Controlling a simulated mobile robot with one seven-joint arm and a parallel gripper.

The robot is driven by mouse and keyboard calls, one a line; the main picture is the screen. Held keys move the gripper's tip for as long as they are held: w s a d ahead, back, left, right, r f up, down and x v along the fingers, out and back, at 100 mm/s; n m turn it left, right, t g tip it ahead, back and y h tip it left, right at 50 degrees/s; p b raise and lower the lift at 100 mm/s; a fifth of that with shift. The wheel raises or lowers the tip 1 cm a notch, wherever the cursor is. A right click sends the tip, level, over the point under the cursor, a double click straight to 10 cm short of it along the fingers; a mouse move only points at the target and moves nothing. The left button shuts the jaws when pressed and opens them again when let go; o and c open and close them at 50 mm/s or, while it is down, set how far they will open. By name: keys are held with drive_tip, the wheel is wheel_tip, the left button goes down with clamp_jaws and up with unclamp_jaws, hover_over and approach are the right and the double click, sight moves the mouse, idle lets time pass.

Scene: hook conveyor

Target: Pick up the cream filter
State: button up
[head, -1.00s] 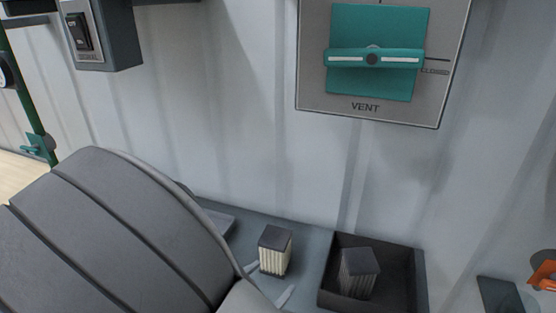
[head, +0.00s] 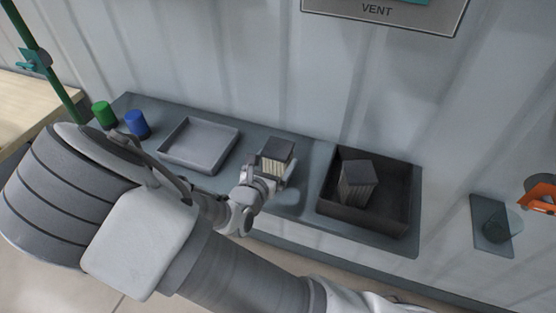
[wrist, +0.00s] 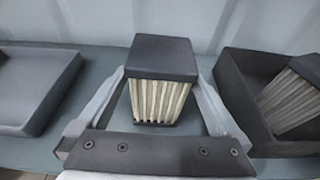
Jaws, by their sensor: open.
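The cream filter (head: 277,155) stands upright on the grey shelf, with a dark cap and pleated cream sides. In the wrist view the cream filter (wrist: 158,82) is in the middle, between the two fingers of my gripper (wrist: 155,105). My gripper (head: 270,178) is open, with a finger on each side of the filter and gaps showing. In the head view my gripper hides the lower part of the filter.
A shallow grey tray (head: 232,137) lies to the left. Green (head: 104,114) and blue (head: 137,123) cylinders stand farther left. The wall (head: 250,60) rises close behind the shelf.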

drive_tip(key=shift+w+d, duration=0.25)
drive_tip(key=shift+w, duration=0.35)
drive_tip(key=p+x, duration=0.1)
drive_tip(key=x, duration=0.3)
drive_tip(key=shift+w+r, duration=0.1)
drive_tip(key=shift+w, duration=0.05)
drive_tip(key=c, duration=1.2)
drive_tip(key=shift+r, duration=0.15)
